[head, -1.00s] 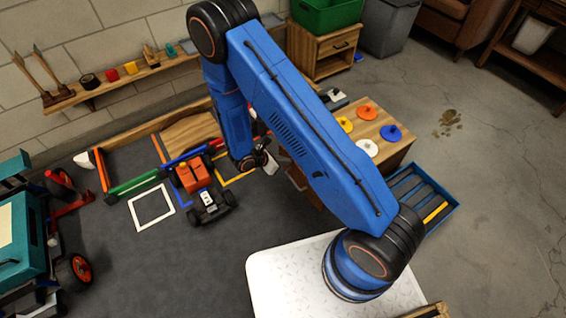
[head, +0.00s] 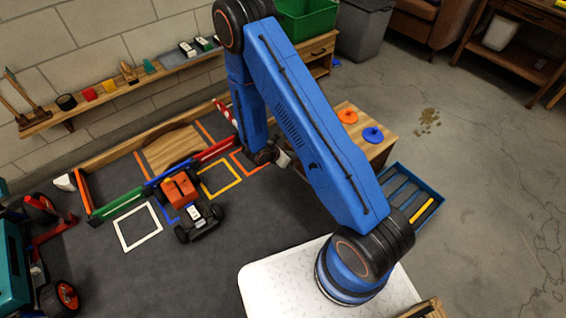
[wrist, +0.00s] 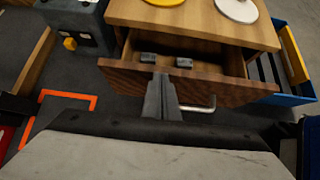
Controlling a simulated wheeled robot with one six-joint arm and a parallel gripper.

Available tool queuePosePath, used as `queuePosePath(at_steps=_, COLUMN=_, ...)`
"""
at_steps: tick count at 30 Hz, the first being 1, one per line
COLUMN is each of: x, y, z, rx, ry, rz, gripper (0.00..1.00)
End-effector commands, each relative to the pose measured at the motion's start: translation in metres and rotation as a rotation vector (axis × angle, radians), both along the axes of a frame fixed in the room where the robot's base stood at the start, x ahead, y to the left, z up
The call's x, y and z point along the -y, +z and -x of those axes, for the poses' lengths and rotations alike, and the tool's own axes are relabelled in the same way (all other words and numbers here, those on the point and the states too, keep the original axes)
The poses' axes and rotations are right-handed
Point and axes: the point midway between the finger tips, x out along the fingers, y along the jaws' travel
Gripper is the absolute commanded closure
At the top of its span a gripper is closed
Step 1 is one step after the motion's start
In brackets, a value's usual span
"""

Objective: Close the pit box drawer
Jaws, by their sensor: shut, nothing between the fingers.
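The wooden pit box (wrist: 210,26) has its drawer (wrist: 207,78) standing open in the wrist view. Two small dark items (wrist: 184,62) lie in the drawer. A metal handle (wrist: 203,105) is on the drawer front, right of my fingers. My gripper (wrist: 162,78) is shut and empty, and its fingers overlap the drawer front left of the handle. I cannot tell whether they touch it. In the head view, my gripper (head: 281,158) is left of the pit box (head: 375,150). My blue arm hides the drawer and much of the box there.
Coloured discs lie on the box top, including a blue one (head: 373,134). A blue slotted tray (head: 428,215) is right of the box. An orange and black car (head: 190,205) is on the dark mat to the left. A grey block with a yellow knob (wrist: 75,25) stands left of the drawer.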

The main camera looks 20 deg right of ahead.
Motion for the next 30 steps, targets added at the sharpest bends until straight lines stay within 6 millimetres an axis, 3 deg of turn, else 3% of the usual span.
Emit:
queuePosePath(at_steps=4, x=0.023, y=0.000, z=-0.007, rx=0.000, ry=-0.004, rz=0.000, gripper=1.00)
queuePosePath(at_steps=10, x=0.039, y=0.000, z=-0.012, rx=0.000, ry=-0.001, rz=0.000, gripper=1.00)
queuePosePath(at_steps=30, x=0.037, y=0.000, z=-0.015, rx=0.000, ry=0.000, rz=0.000, gripper=1.00)
